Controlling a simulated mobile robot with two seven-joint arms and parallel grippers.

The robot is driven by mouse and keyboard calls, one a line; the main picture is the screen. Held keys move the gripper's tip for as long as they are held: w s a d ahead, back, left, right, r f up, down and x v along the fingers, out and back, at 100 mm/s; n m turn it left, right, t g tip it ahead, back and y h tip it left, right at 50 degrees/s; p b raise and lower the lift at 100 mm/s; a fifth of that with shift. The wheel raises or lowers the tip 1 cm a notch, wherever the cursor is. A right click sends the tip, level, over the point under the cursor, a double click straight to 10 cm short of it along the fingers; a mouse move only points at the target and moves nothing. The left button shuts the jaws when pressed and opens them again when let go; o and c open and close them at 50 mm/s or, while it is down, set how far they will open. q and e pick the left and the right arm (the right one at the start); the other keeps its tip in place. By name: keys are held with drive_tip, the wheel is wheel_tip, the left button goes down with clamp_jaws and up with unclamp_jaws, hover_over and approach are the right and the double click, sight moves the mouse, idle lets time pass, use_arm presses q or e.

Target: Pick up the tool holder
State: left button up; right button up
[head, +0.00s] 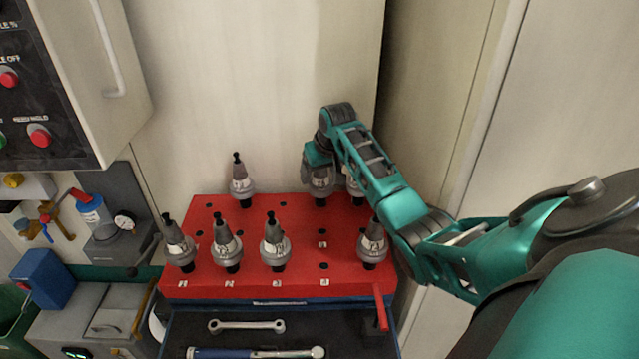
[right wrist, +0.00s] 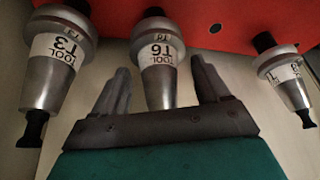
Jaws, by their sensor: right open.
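In the right wrist view a silver tool holder with a white T6 label (right wrist: 158,75) stands between the two fingers of my open right gripper (right wrist: 161,66). Gaps show on both sides of it, so the fingers do not grip it. In the head view my right gripper (head: 318,156) is at the back of the red rack (head: 300,212), over a silver holder (head: 320,184) that it partly hides. My left gripper is out of view.
A holder labelled T3 (right wrist: 62,60) and another holder (right wrist: 288,80) flank the fingers. Several more holders stand in the rack, including one at back left (head: 242,187) and one at front right (head: 373,243) beside my arm. A wall rises behind the rack.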

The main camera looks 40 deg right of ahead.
drive_tip(key=shift+c, duration=0.2)
clamp_jaws()
idle(0.4)
drive_tip(key=shift+w+d+r, duration=0.1)
drive_tip(key=shift+w+r, duration=0.05)
drive_tip(key=shift+r, duration=0.05)
